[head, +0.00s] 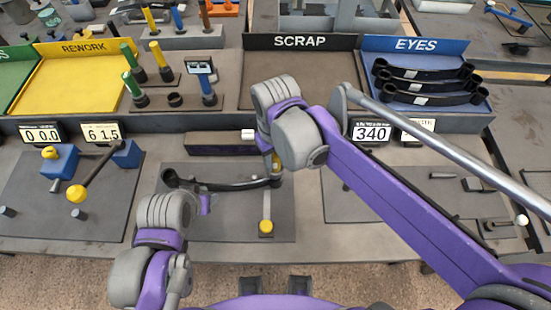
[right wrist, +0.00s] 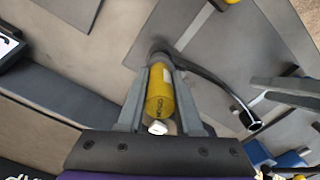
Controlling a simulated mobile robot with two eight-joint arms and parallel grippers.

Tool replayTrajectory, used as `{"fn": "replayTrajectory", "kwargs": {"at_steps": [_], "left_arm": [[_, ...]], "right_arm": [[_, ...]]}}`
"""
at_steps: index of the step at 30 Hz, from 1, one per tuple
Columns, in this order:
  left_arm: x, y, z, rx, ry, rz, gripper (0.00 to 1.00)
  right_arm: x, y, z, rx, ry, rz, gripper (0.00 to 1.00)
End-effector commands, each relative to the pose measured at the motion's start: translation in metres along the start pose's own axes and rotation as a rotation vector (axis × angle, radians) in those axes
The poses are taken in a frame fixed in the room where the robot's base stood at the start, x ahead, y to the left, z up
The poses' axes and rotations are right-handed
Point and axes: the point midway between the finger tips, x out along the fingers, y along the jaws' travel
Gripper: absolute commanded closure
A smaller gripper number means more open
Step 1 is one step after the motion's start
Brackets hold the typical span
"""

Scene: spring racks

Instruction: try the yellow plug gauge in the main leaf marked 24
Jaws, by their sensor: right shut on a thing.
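My right gripper (head: 272,160) is shut on the yellow plug gauge (right wrist: 160,95), seen between its fingers in the right wrist view. The gauge is at the right eye of a dark curved leaf (head: 235,184) on the grey mat in front of me. The leaf also shows in the right wrist view (right wrist: 215,77), with a small pale tag whose number I cannot read. The gauge's tip is hidden, so I cannot tell whether it is inside the eye. My left gripper (head: 205,204) is low by the leaf's left part, its fingers mostly hidden.
A gauge stand (head: 175,99) with an empty socket is behind. The yellow REWORK tray (head: 85,85), the SCRAP tray (head: 300,95) and the blue EYES tray (head: 415,45) holding several dark leaves line the back. A yellow-knobbed lever (head: 266,212) stands close to the leaf.

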Motion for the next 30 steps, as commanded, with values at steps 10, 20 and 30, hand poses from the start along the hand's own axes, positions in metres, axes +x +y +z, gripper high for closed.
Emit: {"fn": "replayTrajectory", "kwargs": {"at_steps": [10,20,30], "left_arm": [[-0.009,0.0,-0.01,0.0,0.009,0.0,0.5],[-0.014,0.0,-0.017,0.0,0.015,0.0,0.5],[-0.015,0.0,-0.018,0.0,0.017,0.0,0.5]], "right_arm": [[-0.016,0.0,0.0,0.0,0.001,0.0,1.0],[-0.026,0.0,-0.001,0.0,0.001,0.0,1.0],[-0.028,0.0,0.0,0.0,0.001,0.0,1.0]]}}
